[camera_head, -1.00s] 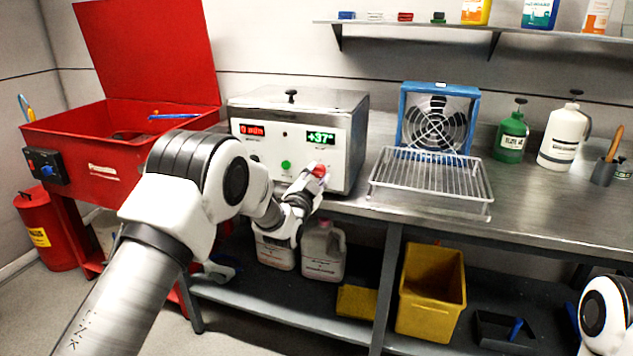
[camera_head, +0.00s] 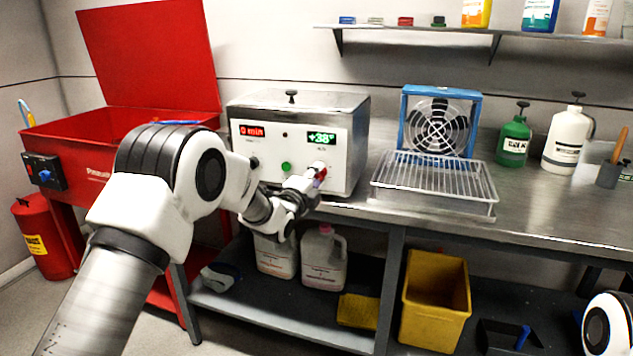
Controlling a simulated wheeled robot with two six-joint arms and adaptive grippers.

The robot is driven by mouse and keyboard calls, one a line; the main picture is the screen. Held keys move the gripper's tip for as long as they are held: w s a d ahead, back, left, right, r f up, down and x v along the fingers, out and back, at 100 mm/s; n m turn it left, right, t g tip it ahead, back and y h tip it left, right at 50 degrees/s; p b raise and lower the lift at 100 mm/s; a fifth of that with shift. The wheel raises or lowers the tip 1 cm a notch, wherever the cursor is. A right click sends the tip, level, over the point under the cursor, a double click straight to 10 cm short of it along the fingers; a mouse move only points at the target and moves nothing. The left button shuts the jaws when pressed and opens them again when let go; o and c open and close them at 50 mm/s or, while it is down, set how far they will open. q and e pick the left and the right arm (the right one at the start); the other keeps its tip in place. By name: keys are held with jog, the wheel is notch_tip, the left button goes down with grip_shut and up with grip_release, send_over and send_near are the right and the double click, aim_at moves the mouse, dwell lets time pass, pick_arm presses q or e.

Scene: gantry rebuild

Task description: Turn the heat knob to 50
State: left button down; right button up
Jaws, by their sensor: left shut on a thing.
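The heat unit is a steel box (camera_head: 240,105) with a white front panel on the bench. Its green display (camera_head: 321,137) reads about +38°, and its red display (camera_head: 252,131) reads 0 min. The red heat knob (camera_head: 320,167) is at the panel's lower right, partly hidden by my gripper. My left gripper (camera_head: 315,177) is shut on this knob, reaching it from the front left. A green button (camera_head: 286,168) and a black knob (camera_head: 254,163) sit to its left. My right gripper is out of view; only part of that arm shows at the lower right.
A red parts washer (camera_head: 150,60) with raised lid stands at left. A wire rack (camera_head: 435,182) and blue-framed fan (camera_head: 403,110) are right of the heat unit. Bottles stand farther right. Jugs (camera_head: 323,258) and a yellow bin (camera_head: 435,300) are on the lower shelf.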

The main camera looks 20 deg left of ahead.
pick_arm(q)
jog(key=m+b, duration=0.2)
jog(key=m, duration=0.4)
jog(key=shift+g, duration=0.3)
dwell(0.3)
jog(key=c, duration=0.8)
grip_release()
jog(key=s, duration=0.4)
jog(key=s+a, duration=0.1)
jog(key=s, duration=0.6)
jog(key=shift+s+a, duration=0.3)
jog(key=shift+s, duration=0.1)
